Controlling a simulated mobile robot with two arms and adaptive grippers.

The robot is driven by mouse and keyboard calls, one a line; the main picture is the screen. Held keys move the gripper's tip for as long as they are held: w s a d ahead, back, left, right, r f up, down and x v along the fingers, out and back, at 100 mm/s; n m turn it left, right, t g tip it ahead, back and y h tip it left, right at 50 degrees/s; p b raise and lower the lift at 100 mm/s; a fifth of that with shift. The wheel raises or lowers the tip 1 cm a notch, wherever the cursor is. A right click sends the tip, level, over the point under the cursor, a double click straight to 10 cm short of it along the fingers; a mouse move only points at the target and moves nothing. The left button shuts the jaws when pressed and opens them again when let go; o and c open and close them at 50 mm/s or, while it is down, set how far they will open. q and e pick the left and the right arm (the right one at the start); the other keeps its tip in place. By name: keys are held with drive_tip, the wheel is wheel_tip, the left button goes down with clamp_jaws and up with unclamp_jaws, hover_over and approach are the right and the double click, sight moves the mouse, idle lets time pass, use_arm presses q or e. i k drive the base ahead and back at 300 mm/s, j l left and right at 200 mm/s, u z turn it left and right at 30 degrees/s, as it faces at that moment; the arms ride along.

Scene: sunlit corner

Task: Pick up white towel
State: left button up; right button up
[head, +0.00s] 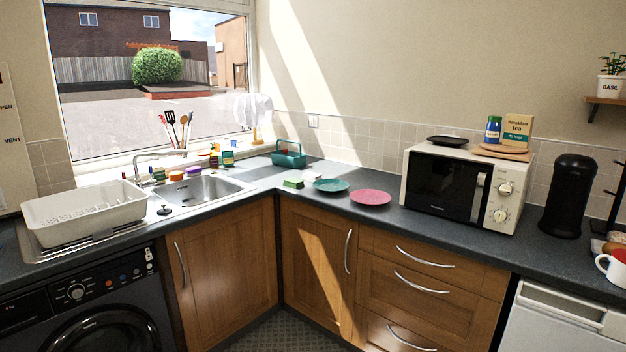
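Neither of my grippers shows in the head view.
A sink (202,190) with several bottles behind it lies left of the towel. A teal caddy (289,156), a teal plate (331,185) and a pink plate (370,197) stand to its right. A microwave (440,184) and a white dish rack (84,213) flank the counter.

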sight(309, 176)
drive_tip(key=i, duration=0.5)
drive_tip(key=i+j+z, duration=0.15)
drive_tip(key=i, duration=0.4)
drive_tip(key=i+j, duration=0.1)
drive_tip(key=i, duration=0.4)
